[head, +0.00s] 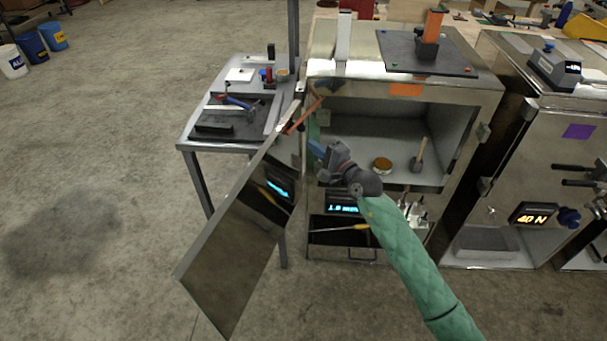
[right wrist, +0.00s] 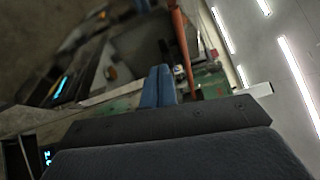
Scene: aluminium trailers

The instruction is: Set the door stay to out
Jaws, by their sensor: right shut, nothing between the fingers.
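An open metal door (head: 238,235) swings out to the left from the front of a metal cabinet (head: 460,95). The door stay, an orange-brown bar (head: 305,115), slants between the door's top edge and the cabinet's upper left corner. The bar also shows in the right wrist view (right wrist: 182,42), just beyond and right of the fingertips. My right gripper (head: 316,149) is shut and empty, with blue fingers, just below the bar at the cabinet opening. Its fingers show together in the right wrist view (right wrist: 158,86). I cannot tell whether they touch the bar. My left gripper is out of view.
A side table (head: 190,142) with tools stands behind the door. Inside the cabinet are a round tin (head: 382,165) and a wooden-handled tool (head: 418,158). A dark board (head: 455,60) lies on top. A second cabinet (head: 555,125) stands at right.

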